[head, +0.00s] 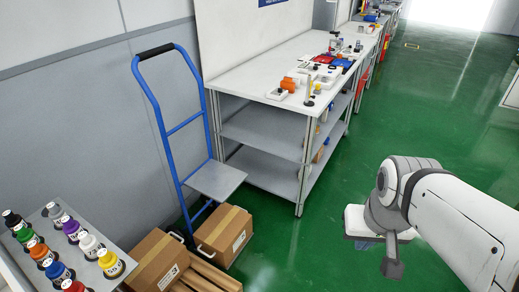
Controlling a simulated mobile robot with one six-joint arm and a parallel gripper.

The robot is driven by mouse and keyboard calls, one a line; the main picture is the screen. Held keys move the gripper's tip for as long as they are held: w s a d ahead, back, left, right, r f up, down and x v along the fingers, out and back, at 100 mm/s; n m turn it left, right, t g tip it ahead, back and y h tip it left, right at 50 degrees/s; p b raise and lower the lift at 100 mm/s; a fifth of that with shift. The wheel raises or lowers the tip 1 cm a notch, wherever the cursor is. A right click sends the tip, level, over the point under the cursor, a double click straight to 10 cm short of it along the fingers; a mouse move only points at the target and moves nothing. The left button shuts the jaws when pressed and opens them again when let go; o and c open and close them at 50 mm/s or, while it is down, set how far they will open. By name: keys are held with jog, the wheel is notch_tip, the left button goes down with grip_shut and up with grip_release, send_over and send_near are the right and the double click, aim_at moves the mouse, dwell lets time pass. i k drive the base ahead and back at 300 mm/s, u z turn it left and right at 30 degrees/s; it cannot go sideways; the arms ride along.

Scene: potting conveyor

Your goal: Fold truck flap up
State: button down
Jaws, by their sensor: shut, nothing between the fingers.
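The truck is a blue hand truck (170,110) with a black grip, standing upright against the grey wall at the left. Its flap (217,180) is a flat grey plate that sticks out level from the low part of the frame, above a cardboard box. My gripper (368,244) is at the right, over the green floor, well apart from the flap. It is partly hidden behind my wrist and is shut and empty.
Two cardboard boxes (224,232) lie by the truck's foot. A tray of colored bottles (58,228) is at lower left. A shelved workbench (250,85) with parts on top stands behind. Green floor (320,205) is clear between the bench and my arm.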

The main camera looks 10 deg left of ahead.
aim_at(217, 181)
jog(key=u, duration=0.05)
jog(key=i, duration=0.9)
jog(key=z, duration=0.05)
